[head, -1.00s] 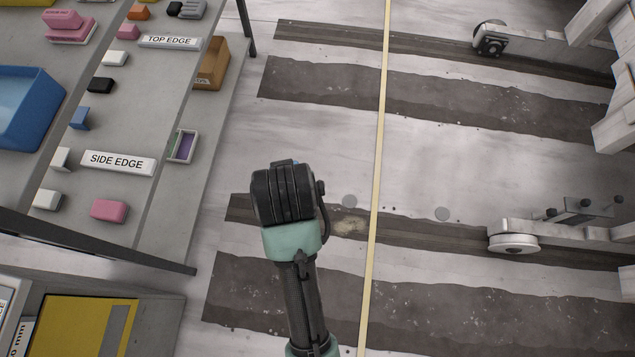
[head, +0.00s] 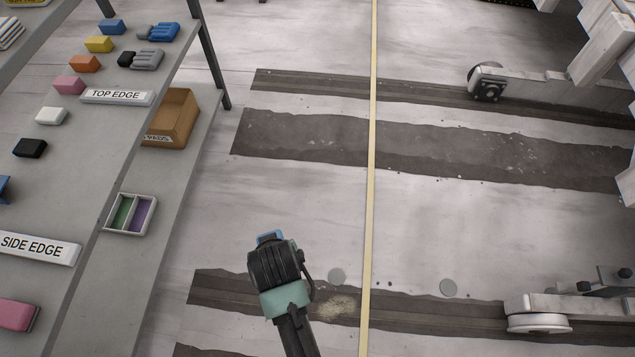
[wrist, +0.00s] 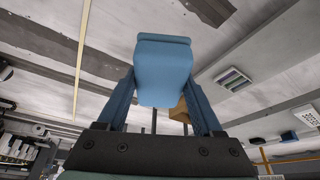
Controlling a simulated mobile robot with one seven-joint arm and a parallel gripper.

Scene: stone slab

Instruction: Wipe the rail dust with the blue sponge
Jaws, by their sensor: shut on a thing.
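The blue sponge (wrist: 163,68) is held between the two fingers of my gripper (wrist: 163,95) in the wrist view. In the head view only a bit of the blue sponge (head: 269,237) shows past the far end of my gripper (head: 275,262); the rest is hidden. A pale tan dust patch (head: 336,306) lies on the near dark rail strip (head: 420,323), just to the right of and below my gripper in the picture. My gripper appears to be above the floor, and no contact with the rail is visible.
A grey shelf rack on the left holds colored blocks, a TOP EDGE sign (head: 117,97), a SIDE EDGE sign (head: 38,247), a green-and-purple tray (head: 131,228) and a cardboard box (head: 178,112). Wheeled carriage parts (head: 540,323) stand on the right. A yellow line (head: 371,150) crosses the open floor.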

